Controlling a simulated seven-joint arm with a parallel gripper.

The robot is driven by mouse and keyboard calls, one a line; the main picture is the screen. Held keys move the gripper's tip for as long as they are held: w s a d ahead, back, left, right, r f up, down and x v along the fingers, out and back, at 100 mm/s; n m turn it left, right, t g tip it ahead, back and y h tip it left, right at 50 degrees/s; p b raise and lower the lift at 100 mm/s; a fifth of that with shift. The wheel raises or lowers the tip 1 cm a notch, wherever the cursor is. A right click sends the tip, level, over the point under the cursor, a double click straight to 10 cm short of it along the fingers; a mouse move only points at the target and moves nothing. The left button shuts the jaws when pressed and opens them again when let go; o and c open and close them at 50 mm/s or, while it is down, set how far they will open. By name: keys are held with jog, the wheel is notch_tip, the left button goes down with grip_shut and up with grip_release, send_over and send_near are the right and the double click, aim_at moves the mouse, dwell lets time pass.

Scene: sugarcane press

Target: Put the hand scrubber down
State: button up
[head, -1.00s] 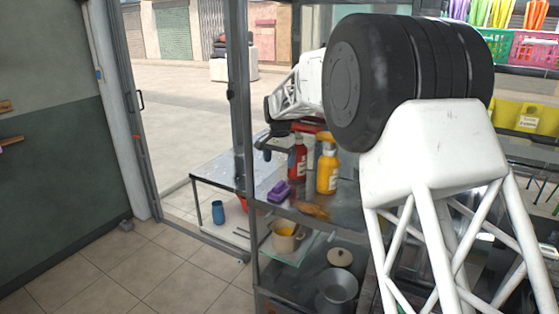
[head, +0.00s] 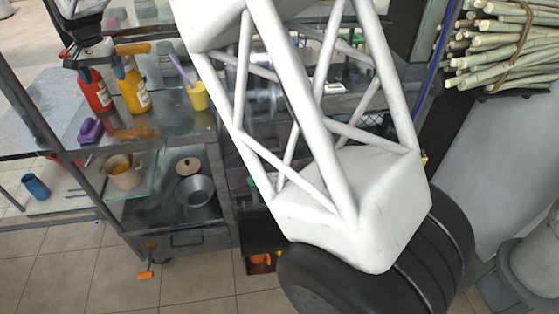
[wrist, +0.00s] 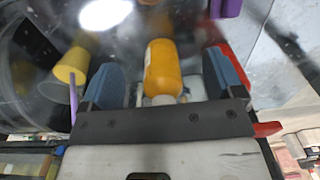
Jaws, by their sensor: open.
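A purple block-shaped object, which looks like the hand scrubber (head: 91,131), lies on the upper metal shelf (head: 180,128) in front of a red bottle (head: 95,90). Part of it shows at the top edge of the wrist view (wrist: 226,8). My gripper (head: 92,52) is above the bottles at the upper left in the head view, small and partly hard to make out. In the wrist view its blue-grey fingers (wrist: 166,82) are spread apart. A yellow bottle (wrist: 163,68) appears between them in the picture; I cannot tell its depth. The scrubber is apart from the fingers.
A yellow cup (head: 197,96) with a purple straw stands right of the bottles. The lower shelf holds a beige pot (head: 124,175) and a metal bowl (head: 195,191). A blue cup (head: 36,186) stands at left. Bundled cane (head: 505,45) is at upper right.

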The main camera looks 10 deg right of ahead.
jog(key=s+d+r, duration=0.3)
jog(key=s+d, duration=0.3)
jog(key=d, duration=0.5)
jog(key=s+d+r+t, duration=0.15)
jog(key=s+d, duration=0.45)
jog(key=d, duration=0.6)
jog(key=s+d+r, duration=0.3)
jog(key=s+d, duration=0.2)
jog(key=d, duration=0.6)
jog(key=s+d+f, duration=0.3)
jog(key=s+d, duration=0.3)
jog(key=s, duration=0.3)
jog(key=s+d+f, duration=0.3)
jog(key=s+d, duration=0.3)
jog(key=s, duration=0.3)
jog(key=s+d+f, duration=0.3)
jog(key=s+d, duration=0.3)
jog(key=s, duration=0.3)
jog(key=shift+s+t, duration=0.3)
jog(key=shift+t, duration=0.05)
jog(key=shift+o, duration=1.2)
jog(key=shift+w+a+r, duration=0.1)
jog(key=shift+w+r, duration=0.05)
